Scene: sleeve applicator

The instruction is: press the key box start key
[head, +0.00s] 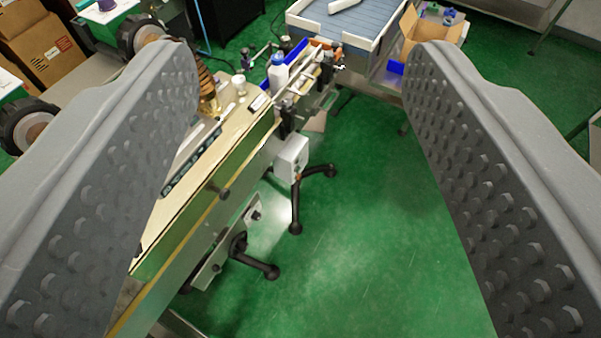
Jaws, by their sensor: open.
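My gripper (302,62) is open and empty, with one grey studded finger on each side of the picture. Between the fingers, farther off and below, a small white-grey box (291,158) hangs on the side of the conveyor. It looks like the key box, but I cannot be sure. No single key, and so no start key, can be made out on it at this size. The fingers are apart from the box and touch nothing in view.
The conveyor (236,155) runs from lower left to upper middle. A white bottle (278,72) stands upright near its far end. Black-footed stand legs (296,215) spread below the box. A blue-grey table (335,24) and a cardboard box (432,32) lie beyond. Green floor (375,230) at right is clear.

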